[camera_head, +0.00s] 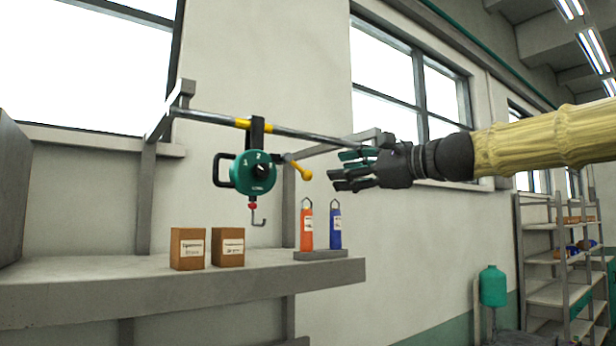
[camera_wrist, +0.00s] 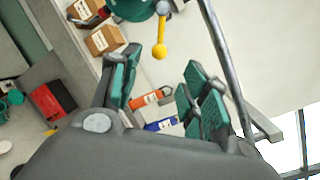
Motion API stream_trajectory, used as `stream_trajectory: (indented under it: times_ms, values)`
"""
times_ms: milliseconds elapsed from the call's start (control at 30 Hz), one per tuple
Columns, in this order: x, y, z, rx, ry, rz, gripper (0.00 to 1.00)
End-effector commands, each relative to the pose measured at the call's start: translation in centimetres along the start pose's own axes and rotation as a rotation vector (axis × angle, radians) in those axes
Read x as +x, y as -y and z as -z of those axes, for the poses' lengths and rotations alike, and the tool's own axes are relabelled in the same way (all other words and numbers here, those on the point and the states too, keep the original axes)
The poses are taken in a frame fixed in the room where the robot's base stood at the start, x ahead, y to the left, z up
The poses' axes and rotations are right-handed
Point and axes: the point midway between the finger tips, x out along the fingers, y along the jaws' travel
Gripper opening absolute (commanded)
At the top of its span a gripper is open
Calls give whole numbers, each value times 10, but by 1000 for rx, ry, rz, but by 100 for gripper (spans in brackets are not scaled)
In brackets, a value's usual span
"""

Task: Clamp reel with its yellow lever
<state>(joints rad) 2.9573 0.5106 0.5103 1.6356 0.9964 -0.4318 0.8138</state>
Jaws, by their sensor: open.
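The teal reel (camera_head: 255,171) hangs by a dark bracket from a horizontal metal rail (camera_head: 300,135), with a red bead and a hook below it. Its yellow lever (camera_head: 302,170) sticks out at the reel's right side and slants down to a rounded knob. My gripper (camera_head: 345,172) is open and empty, to the right of the lever and apart from it. In the wrist view the lever (camera_wrist: 160,38) hangs ahead of the gap between my green-padded fingers (camera_wrist: 158,85). Part of the reel (camera_wrist: 132,8) shows at that view's top edge.
Below the reel, a grey shelf (camera_head: 190,275) bears two brown boxes (camera_head: 187,248) (camera_head: 228,247). An orange weight (camera_head: 306,228) and a blue weight (camera_head: 335,229) stand on a small grey base near its right end. The wall bracket (camera_head: 158,120) carries the rail's left end.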

Motion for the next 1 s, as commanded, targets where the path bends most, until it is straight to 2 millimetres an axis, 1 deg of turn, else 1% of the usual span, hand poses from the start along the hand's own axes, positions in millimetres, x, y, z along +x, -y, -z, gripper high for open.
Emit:
stream_trajectory:
  times_ms: [167, 500, 700, 833, 1000]
  values:
    - [16, 0, -1, 2, 0, -3, 45]
    - [70, 1, -2, 2, 1, -3, 45]
    - [95, 0, -2, 0, 1, -3, 45]
    - [103, 0, -1, 1, 1, -1, 45]
    - [107, 0, 0, -1, 0, -1, 45]
